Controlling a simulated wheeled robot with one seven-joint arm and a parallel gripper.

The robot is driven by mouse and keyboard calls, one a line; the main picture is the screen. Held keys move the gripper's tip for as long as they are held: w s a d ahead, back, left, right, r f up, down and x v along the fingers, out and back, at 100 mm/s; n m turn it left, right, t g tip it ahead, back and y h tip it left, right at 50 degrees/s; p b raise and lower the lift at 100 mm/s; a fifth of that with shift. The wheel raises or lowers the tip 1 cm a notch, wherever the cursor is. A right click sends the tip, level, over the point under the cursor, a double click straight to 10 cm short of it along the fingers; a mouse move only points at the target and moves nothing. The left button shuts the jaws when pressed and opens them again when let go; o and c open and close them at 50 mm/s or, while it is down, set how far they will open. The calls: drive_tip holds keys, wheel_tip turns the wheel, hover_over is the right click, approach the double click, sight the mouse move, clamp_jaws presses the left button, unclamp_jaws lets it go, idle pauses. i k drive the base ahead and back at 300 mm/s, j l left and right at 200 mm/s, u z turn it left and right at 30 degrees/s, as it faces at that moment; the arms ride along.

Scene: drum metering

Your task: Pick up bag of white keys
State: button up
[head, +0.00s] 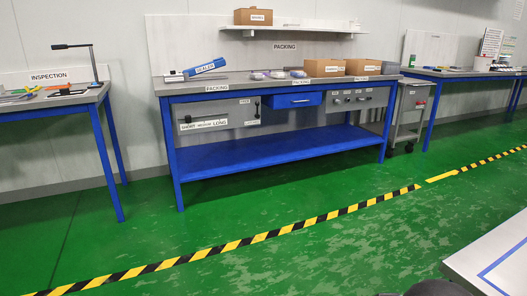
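Several small bags or flat packets lie on top of the packing bench (235,86): a left one (258,76), a middle one (278,74) and a right one (298,74). They look pale and purplish. They are too small for me to tell which holds white keys. My gripper does not show in the head view, so I cannot see what it holds.
A sealer (205,68) stands left of the bags, and cardboard boxes (324,67) stand right of them. An inspection bench (50,98) is at left, a cart (408,110) at right. Yellow-black floor tape (270,234) crosses the open green floor before the bench.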

sight(275, 75)
drive_tip(key=i+u, duration=0.45)
drive_tip(key=i, duration=1.6)
